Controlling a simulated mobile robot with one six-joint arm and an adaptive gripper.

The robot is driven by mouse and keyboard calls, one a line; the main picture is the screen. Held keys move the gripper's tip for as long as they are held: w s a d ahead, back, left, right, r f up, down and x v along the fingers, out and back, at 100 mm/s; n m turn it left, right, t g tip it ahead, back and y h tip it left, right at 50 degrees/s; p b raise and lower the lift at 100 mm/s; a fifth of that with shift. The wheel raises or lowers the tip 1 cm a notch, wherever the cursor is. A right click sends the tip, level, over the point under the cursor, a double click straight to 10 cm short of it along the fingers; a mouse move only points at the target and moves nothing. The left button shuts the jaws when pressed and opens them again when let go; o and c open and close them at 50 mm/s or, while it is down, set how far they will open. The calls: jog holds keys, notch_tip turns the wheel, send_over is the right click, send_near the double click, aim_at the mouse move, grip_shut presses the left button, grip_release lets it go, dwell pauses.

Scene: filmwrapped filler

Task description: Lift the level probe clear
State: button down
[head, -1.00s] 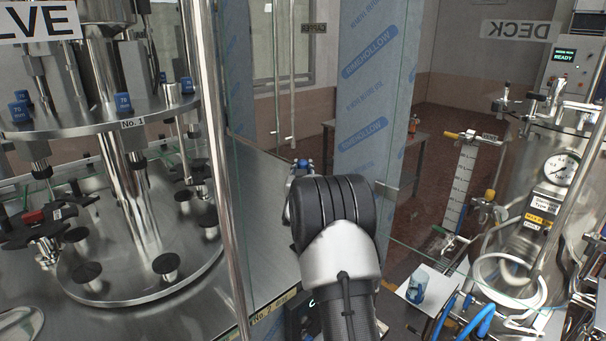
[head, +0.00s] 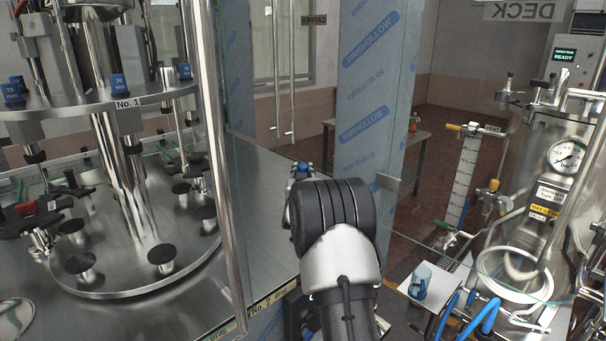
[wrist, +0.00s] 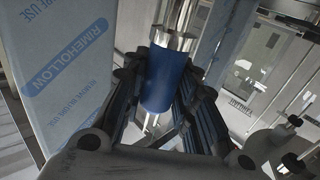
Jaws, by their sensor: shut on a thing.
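The level probe (wrist: 170,80) shows in the wrist view as a blue cylinder below a shiny metal collar. Thin metal prongs show past its lower end. My gripper (wrist: 168,95) is shut on its blue body, with one dark finger on each side. In the head view my own arm hides the gripper and most of what it holds. Only a small blue and metal part (head: 302,169) shows just beyond my arm, and I cannot tell if it is the probe. The probe's far upper end is cut off in the wrist view.
A filling machine (head: 125,200) with stainless discs stands at left behind glass and a metal post (head: 222,180). A film-wrapped panel (head: 370,100) stands behind my arm. A steel vessel with a gauge (head: 567,157) and blue hoses (head: 480,318) is at right. A small table (head: 425,135) stands behind.

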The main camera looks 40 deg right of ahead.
jog(key=shift+f+b, duration=0.35)
jog(key=shift+f, duration=0.2)
notch_tip(320, 180, down, 6)
jog(key=b, duration=0.6)
jog(key=shift+f, duration=0.1)
